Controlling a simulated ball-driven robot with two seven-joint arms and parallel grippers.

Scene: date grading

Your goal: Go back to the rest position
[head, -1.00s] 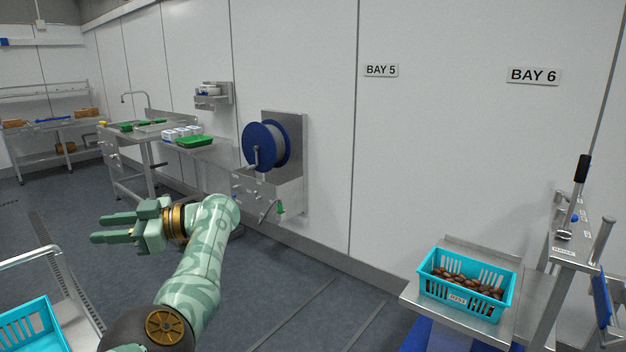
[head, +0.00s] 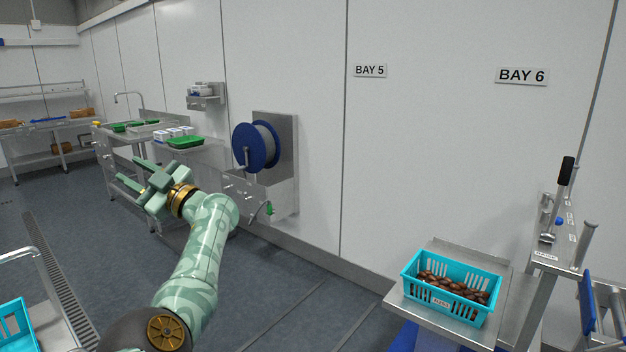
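My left gripper (head: 143,186) is in the left half of the head view, raised above the grey floor. Its pale green fingers point up and to the left. They stand apart with nothing between them, so it is open and empty. My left arm comes up from the lower left. My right gripper is not in view.
A turquoise crate of dates (head: 410,272) sits on a steel stand (head: 408,301) at the lower right. Another turquoise crate (head: 18,322) is at the lower left edge. A blue hose reel (head: 250,148) hangs on the wall. The floor (head: 275,290) between is clear.

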